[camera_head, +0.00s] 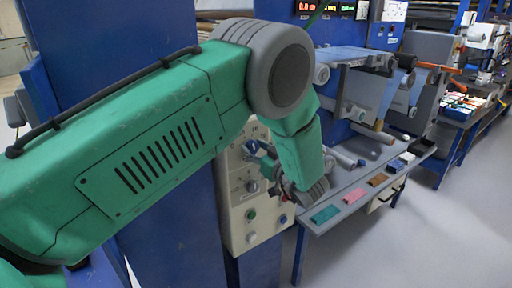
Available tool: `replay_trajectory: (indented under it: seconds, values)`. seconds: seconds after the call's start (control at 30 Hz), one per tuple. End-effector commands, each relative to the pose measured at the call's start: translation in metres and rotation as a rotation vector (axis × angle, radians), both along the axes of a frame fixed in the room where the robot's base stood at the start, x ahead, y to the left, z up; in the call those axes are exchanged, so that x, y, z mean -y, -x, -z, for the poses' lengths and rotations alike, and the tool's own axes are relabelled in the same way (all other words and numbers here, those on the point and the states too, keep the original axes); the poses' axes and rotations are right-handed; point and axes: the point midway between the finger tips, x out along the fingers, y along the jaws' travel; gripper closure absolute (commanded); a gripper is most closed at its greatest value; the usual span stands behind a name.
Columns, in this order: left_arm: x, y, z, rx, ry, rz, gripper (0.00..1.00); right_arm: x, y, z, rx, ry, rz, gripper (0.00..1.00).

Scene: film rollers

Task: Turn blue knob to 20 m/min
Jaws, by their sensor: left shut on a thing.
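The cream control panel (236,222) stands on the front of the blue machine, with several knobs and buttons. The blue knob (252,147) shows near its top, partly hidden by my left gripper. My left arm crosses the view from the left, and its wrist hangs down in front of the panel. My left gripper (262,160) is small, dark and partly hidden; its fingers are at the blue knob and shut on it. The knob's pointer and scale marks are too small to read. My right gripper is not in view.
A grey knob (252,186), a green button (251,215) and a blue button (283,218) sit lower on the panel. A grey shelf (335,208) with coloured samples extends right. Rollers (357,85) stand above it. Red and yellow displays (306,6) are at the top. Floor at right is clear.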

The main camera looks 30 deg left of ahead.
Motion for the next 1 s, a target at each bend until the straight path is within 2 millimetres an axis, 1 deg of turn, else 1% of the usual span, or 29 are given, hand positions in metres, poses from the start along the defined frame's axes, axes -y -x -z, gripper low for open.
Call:
replay_trajectory:
  seconds: [0.03,0.3,0.6,0.8,1.0]
  values:
    - [-0.002,-0.002,-0.003,-0.026,-0.012,0.003,0.93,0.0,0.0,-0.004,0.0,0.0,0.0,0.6]
    - [-0.003,-0.003,-0.003,-0.245,-0.101,0.002,0.93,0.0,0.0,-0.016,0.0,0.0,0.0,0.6]
    - [-0.003,-0.003,-0.002,-0.474,-0.198,0.0,0.93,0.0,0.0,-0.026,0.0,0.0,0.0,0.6]
    - [-0.003,-0.004,-0.002,-0.585,-0.245,-0.001,0.93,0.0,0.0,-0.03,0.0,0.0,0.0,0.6]
    - [-0.003,-0.004,-0.001,-0.651,-0.272,0.0,0.93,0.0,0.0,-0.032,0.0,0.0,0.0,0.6]
